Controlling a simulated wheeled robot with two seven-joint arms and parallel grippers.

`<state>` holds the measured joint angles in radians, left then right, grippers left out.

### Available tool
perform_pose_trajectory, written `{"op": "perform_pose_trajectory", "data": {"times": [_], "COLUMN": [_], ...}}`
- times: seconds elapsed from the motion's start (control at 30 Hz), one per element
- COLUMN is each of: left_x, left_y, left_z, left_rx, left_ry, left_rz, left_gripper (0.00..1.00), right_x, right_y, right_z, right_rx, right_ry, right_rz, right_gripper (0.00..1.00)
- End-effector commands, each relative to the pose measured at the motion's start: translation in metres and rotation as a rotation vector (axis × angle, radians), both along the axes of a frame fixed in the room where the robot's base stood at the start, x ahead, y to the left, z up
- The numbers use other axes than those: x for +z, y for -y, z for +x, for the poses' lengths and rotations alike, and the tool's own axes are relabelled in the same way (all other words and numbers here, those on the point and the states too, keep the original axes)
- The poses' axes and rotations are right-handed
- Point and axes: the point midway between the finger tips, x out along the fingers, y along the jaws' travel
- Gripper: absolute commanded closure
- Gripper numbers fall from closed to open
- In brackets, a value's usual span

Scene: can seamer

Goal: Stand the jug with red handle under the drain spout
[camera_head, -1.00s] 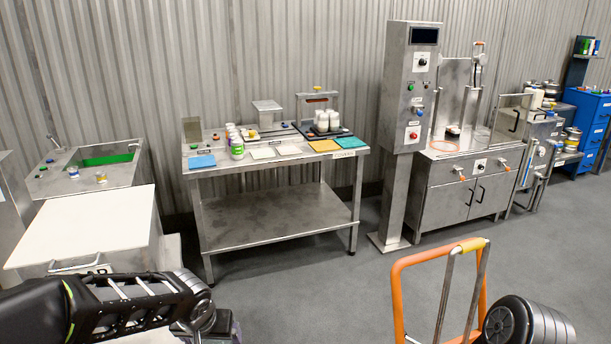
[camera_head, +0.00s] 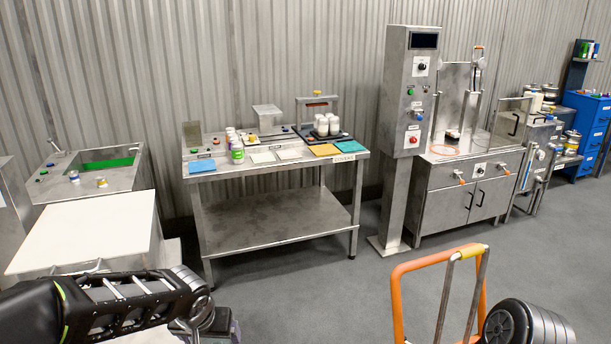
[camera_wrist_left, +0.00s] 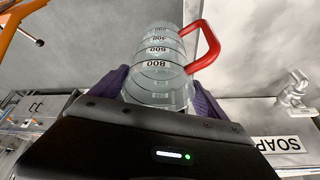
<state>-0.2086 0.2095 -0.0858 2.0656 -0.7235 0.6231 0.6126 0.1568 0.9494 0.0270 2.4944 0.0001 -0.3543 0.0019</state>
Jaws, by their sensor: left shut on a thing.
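The jug with red handle (camera_wrist_left: 160,60) is clear, with black graduation marks, and fills the upper middle of the left wrist view. Its red handle (camera_wrist_left: 206,48) sticks out to the right. My left gripper (camera_wrist_left: 160,92) is shut on the jug's body, with a purple finger on each side. In the head view my left gripper (camera_head: 207,328) is at the bottom left, in front of the white-topped bench; the jug cannot be made out there. My right gripper is out of view.
A steel table (camera_head: 270,225) with cups and coloured mats stands in the middle. A white-topped bench (camera_head: 85,232) and a sink (camera_head: 105,163) are at left. An orange-framed trolley (camera_head: 398,300) stands at the front right. Open grey floor (camera_head: 300,290) lies between.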

Motion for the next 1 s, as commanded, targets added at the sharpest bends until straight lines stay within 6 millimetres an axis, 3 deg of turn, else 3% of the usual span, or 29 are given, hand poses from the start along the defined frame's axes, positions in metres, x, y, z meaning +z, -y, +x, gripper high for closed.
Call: {"op": "perform_pose_trajectory", "data": {"times": [0.03,0.13,0.53,0.93,1.0], "left_x": [-0.015,-0.022,-0.018,0.057,0.022], "left_y": [0.0,0.001,0.0,0.001,0.0], "left_z": [-0.001,-0.001,0.0,0.0,-0.001], "left_rx": [-0.001,-0.002,-0.001,-0.001,-0.001], "left_ry": [-0.004,-0.001,0.0,0.002,-0.006], "left_rz": [0.0,-0.001,-0.002,-0.003,0.0], "left_gripper": [0.83,0.83,0.83,0.83,0.83], "right_x": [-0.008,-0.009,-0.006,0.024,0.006], "right_y": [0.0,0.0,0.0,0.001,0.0], "right_z": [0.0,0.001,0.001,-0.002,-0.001], "right_rx": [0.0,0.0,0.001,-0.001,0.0], "right_ry": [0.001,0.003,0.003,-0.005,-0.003], "right_rz": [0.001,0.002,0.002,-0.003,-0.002], "right_gripper": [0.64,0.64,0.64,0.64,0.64]}}
